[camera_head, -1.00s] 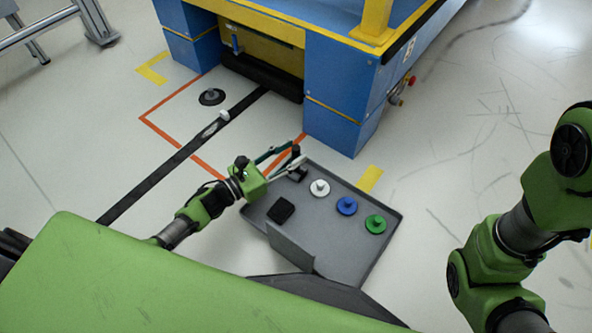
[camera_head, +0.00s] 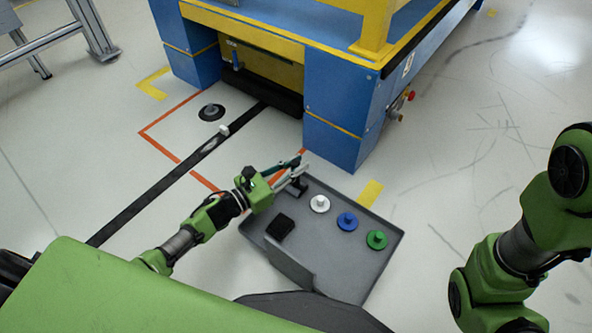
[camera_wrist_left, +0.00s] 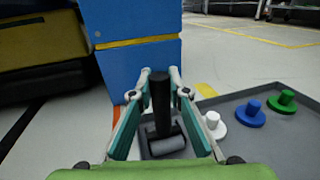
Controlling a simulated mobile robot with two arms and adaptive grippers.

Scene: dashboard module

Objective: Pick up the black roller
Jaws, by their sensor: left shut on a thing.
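The black roller (camera_head: 299,188) is at the far left corner of the grey tray (camera_head: 352,274). In the left wrist view its black handle (camera_wrist_left: 160,98) stands upright between the fingers, with a wider cylinder at its base low in the tray. My left gripper (camera_head: 302,166) is shut on the handle, one finger on each side of it. I cannot tell whether the roller's base touches the tray. My right arm comes in from the right, and its gripper is out of view.
White (camera_head: 320,203), blue (camera_head: 347,221) and green (camera_head: 376,239) knobbed discs stand in a row on the tray. A black block (camera_head: 280,226) lies nearer me in it. A blue and yellow workstation (camera_head: 337,120) rises just behind. A black disc (camera_head: 211,112) sits on the floor.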

